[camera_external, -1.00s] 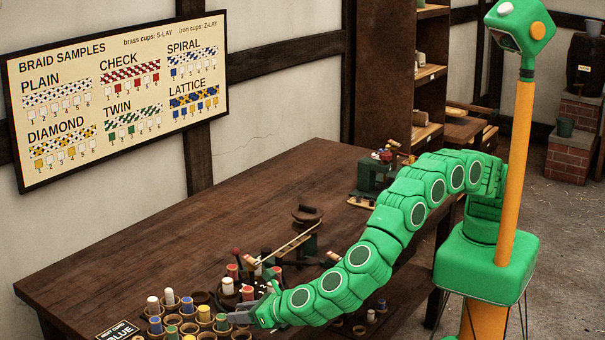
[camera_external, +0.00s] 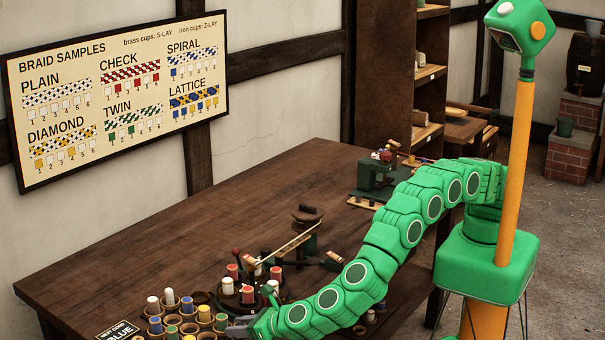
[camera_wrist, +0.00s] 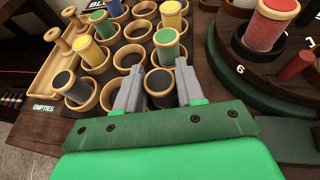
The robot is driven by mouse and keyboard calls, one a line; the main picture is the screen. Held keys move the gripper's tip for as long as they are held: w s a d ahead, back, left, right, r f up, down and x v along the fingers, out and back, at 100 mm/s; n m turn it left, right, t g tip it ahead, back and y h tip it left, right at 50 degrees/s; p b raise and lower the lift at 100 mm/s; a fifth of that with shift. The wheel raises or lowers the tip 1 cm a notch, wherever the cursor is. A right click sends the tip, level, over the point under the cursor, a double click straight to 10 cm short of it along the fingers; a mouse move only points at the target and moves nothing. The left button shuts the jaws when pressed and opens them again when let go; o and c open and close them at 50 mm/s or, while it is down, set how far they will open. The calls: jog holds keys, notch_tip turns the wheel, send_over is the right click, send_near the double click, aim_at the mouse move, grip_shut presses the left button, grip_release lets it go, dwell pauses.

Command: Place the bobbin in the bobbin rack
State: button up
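The bobbin rack (camera_wrist: 103,100) is a grid of round wooden cups, some empty and some holding bobbins; in the outside view it sits at the table's near end. My gripper (camera_wrist: 160,66) is low over its near row, fingers apart. A dark-topped bobbin (camera_wrist: 159,82) stands in a cup between and below the fingers; I see no clear contact. A green-topped bobbin (camera_wrist: 166,38) stands just beyond. Another dark-topped bobbin (camera_wrist: 64,82) is in a cup to the left. In the outside view my gripper (camera_external: 237,330) is at the rack's right side. Which bobbin the task means, I cannot tell.
A round dark braiding stand (camera_wrist: 232,70) with red and white bobbins is close on the right. A wooden tray labelled EMPTIES (camera_wrist: 35,92) holds bare spools on the left. A sample board (camera_external: 120,95) hangs on the wall. The table's far left part is clear.

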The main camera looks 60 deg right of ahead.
jog(key=o, duration=0.4)
jog(key=shift+r, duration=0.2)
jog(key=v, duration=0.5)
jog(key=shift+s+r, duration=0.1)
jog(key=shift+s, duration=0.05)
notch_tip(320, 180, up, 7)
jog(key=shift+f, duration=0.1)
